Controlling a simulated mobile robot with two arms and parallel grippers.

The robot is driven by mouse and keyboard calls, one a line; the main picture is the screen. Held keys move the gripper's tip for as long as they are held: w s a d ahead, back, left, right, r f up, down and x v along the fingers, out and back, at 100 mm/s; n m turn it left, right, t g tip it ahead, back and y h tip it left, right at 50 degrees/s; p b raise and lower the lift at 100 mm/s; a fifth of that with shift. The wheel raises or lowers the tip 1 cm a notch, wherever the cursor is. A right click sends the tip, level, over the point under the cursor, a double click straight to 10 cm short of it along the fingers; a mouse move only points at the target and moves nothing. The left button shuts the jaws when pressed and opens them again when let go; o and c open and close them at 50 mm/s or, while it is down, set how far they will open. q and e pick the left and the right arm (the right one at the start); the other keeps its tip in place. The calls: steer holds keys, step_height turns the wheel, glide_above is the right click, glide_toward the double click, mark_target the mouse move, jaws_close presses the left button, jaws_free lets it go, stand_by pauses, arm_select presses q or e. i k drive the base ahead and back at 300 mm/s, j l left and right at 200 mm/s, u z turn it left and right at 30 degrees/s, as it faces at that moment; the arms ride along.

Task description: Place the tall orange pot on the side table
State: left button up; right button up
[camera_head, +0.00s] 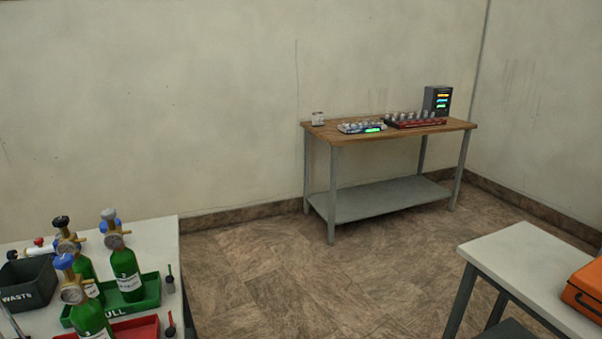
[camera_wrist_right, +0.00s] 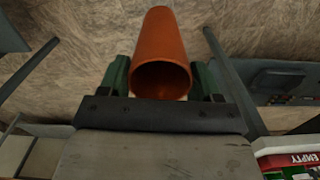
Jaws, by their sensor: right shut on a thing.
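The tall orange pot (camera_wrist_right: 162,45) is in the right wrist view, a long open-topped cylinder with its mouth toward the camera. My right gripper (camera_wrist_right: 163,82) is shut on it, with a dark green finger on each side near the rim. The pot is held above the floor. Neither the pot nor my grippers show in the head view. Two tables could be the side table: a wooden-topped table (camera_head: 400,130) against the back wall, and a white table (camera_head: 520,245) at the right. I cannot tell which is meant.
The back table holds trays of small jars (camera_head: 362,127) and a dark display box (camera_head: 437,100). An orange case (camera_head: 585,290) lies on the right table. A table at the left (camera_head: 150,232) holds green cylinders (camera_head: 125,270) and a waste bin (camera_head: 28,283). Open floor (camera_head: 300,280) lies between.

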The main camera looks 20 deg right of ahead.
mark_target(569, 273)
steer(key=k+l, duration=0.1)
steer(key=l, duration=0.4)
steer(key=k+l, duration=0.1)
steer(key=l, duration=0.35)
steer(key=k+l, duration=0.1)
steer(key=l, duration=0.9)
steer(key=k+l, duration=0.15)
steer(key=l, duration=0.3)
steer(key=k+l, duration=0.1)
steer(key=l, duration=0.4)
